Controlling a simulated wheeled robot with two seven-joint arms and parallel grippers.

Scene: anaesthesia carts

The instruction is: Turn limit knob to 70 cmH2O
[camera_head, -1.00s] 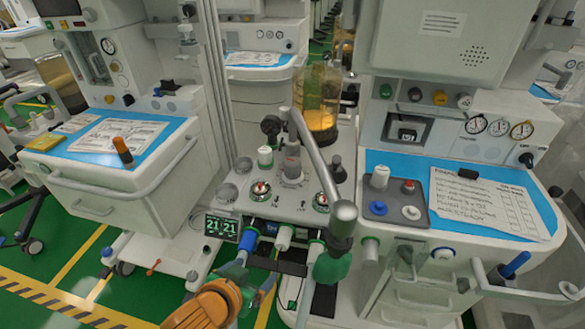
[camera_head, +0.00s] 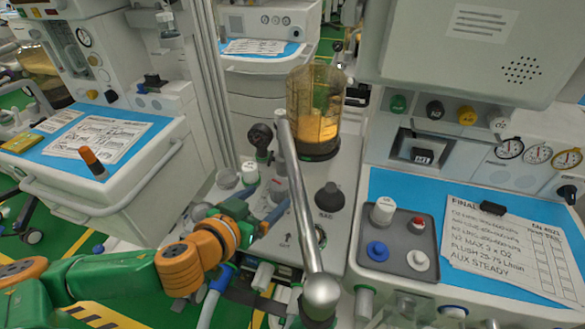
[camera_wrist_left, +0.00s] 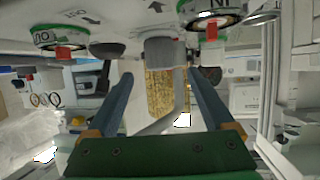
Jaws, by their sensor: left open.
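A grey knob (camera_wrist_left: 165,51), likely the limit knob, stands on the white absorber panel (camera_head: 342,171). In the left wrist view it is just beyond my fingertips and lined up with the gap between them; contact cannot be made out. My left gripper (camera_head: 262,205) reaches in from the lower left, low over the panel. Its two blue fingers are apart in the left wrist view (camera_wrist_left: 160,80), with nothing clearly between them. The arm and a metal bar hide much of the panel in the head view, and I cannot read the knob's scale. My right gripper is not seen.
A thick metal bar (camera_head: 300,210) crosses the panel close to the right of my gripper. A dark knob (camera_head: 331,196) and a bellows jar (camera_head: 313,105) stand on the panel. A grey tray (camera_head: 398,238) with coloured knobs lies on the blue worktop (camera_head: 385,184) at right.

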